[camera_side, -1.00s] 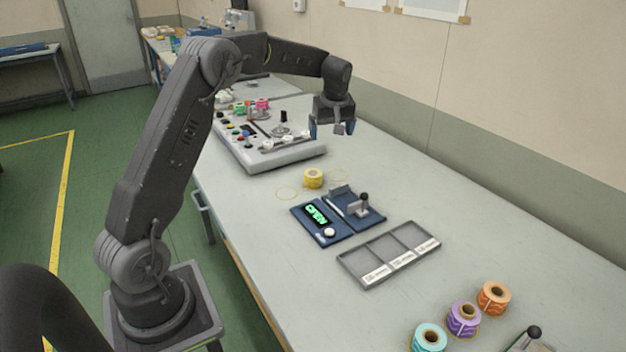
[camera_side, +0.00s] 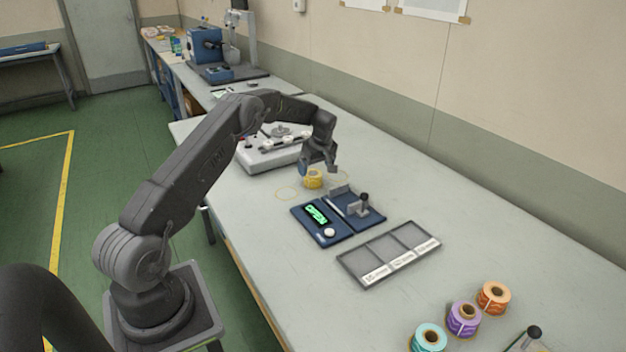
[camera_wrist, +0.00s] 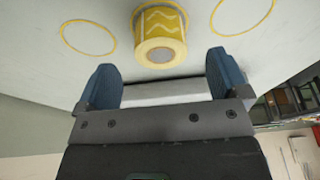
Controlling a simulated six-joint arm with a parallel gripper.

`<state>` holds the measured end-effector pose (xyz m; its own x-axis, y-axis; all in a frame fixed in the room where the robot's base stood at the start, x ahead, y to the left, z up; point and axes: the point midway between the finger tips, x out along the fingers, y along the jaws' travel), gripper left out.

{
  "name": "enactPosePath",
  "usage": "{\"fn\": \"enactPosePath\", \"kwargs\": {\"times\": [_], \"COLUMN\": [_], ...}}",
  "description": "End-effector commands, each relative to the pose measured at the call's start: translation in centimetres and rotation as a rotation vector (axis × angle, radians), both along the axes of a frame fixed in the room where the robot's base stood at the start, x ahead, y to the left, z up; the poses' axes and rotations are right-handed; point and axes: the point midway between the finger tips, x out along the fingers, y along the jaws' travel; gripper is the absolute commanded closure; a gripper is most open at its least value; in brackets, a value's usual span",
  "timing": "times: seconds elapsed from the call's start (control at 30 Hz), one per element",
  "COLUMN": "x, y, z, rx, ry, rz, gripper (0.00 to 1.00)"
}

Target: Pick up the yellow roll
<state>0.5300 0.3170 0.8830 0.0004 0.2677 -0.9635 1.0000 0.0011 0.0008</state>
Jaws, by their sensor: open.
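The yellow roll (camera_side: 313,180) stands on the bench between two thin yellow circles, near the blue display unit. In the wrist view the yellow roll (camera_wrist: 159,34) is at the top middle, with its pale core facing the camera. My gripper (camera_side: 318,168) is low over the bench, right at the roll in the side view. In the wrist view my gripper (camera_wrist: 165,82) has its two blue fingers wide apart, with nothing between them. The roll lies just beyond the fingertips, and I see no contact.
A blue unit with a green display (camera_side: 318,222) and a lever (camera_side: 363,203) stands close in front of the roll. Teal, purple (camera_side: 463,318) and orange rolls stand at the lower right. A control panel (camera_side: 262,157) is behind my gripper.

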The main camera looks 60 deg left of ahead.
Motion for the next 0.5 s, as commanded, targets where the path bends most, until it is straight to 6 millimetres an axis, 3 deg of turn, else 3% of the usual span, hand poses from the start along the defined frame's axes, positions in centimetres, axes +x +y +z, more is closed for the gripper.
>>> {"fn": "enactPosePath", "kwargs": {"times": [0.33,0.5], "x": [-0.1,0.0], "y": [1.6,1.8], "z": [-4.1,-5.0], "rx": [-0.001,-0.001], "ry": [0.002,0.000], "rz": [0.001,-0.001], "gripper": [0.07,0.07]}}
